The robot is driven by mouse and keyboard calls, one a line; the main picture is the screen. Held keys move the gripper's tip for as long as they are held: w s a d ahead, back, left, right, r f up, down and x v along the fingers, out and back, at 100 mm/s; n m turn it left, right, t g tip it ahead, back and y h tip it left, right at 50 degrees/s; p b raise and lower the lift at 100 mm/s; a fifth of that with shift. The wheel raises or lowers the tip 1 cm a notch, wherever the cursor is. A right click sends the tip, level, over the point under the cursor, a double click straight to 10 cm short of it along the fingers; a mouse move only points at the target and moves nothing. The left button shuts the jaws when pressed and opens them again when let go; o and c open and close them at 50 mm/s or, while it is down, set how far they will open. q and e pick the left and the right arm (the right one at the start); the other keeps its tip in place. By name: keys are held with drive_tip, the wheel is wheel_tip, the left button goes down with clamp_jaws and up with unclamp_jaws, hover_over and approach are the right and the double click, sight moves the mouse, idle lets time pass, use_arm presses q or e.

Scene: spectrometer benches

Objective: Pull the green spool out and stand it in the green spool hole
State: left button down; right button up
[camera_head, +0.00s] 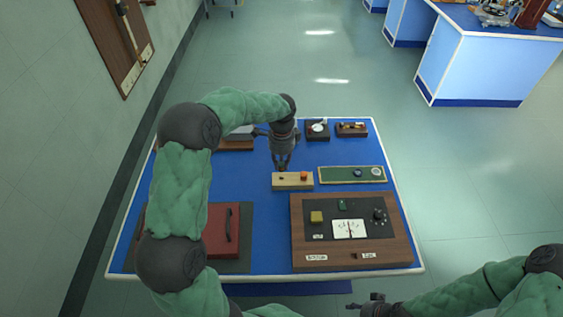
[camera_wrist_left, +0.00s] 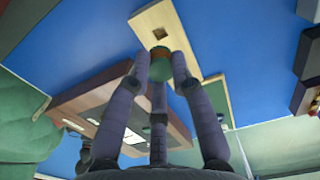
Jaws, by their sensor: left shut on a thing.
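My left gripper (camera_head: 281,168) is over the pale wooden block (camera_head: 292,184), near its left part. In the left wrist view its fingers are shut on the green spool (camera_wrist_left: 160,68), a small green cylinder with a brownish rim. How far the spool is above the block is unclear. An orange piece (camera_head: 304,176) sits on the block's right part. I cannot tell which hole is the green spool hole. My right gripper (camera_head: 370,303) is below the table's front edge, small and unclear.
A green board (camera_head: 335,175) with a tan rim and small round pieces lies right of the block. A wooden instrument panel (camera_head: 307,246) is in front, a red case (camera_head: 218,235) at front left. Two small dark boxes stand behind, including one with a white dial (camera_head: 317,130).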

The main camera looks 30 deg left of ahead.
sight(281, 171)
use_arm(q)
drive_tip(key=shift+f+b, duration=1.45)
drive_tip(key=shift+f, duration=0.3)
drive_tip(key=shift+f, duration=1.05)
idle(0.5)
drive_tip(key=c, duration=1.2)
unclamp_jaws()
drive_tip(key=shift+o, duration=0.5)
drive_tip(key=o, duration=0.5)
